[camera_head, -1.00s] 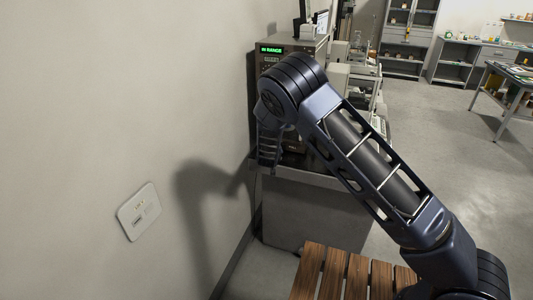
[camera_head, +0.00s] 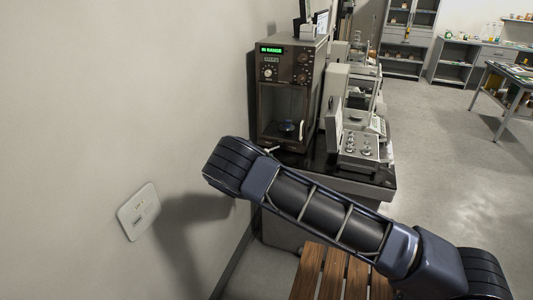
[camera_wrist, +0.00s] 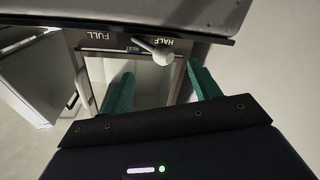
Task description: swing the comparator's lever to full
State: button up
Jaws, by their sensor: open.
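The comparator (camera_head: 300,68) is a dark brown-grey cabinet with a lit green display, knobs and a glazed chamber, standing against the wall in the head view. In the wrist view its lever (camera_wrist: 162,52) has a pale rounded knob, beside the HALF mark and away from FULL on the left. The REST mark lies between them. My gripper (camera_wrist: 160,70) is open, with its teal fingers apart on either side below the knob in the picture. I cannot tell whether a finger touches the lever.
A balance and a control box (camera_head: 358,148) stand right of the comparator on the dark bench (camera_head: 378,186). A wooden slatted surface (camera_head: 335,278) lies in front. The wall with a white plate (camera_head: 138,211) is close on the left. Open floor lies to the right.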

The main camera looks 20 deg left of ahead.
aim_at(272, 149)
jog(key=w, duration=0.7)
jog(key=shift+a, duration=0.4)
grip_shut()
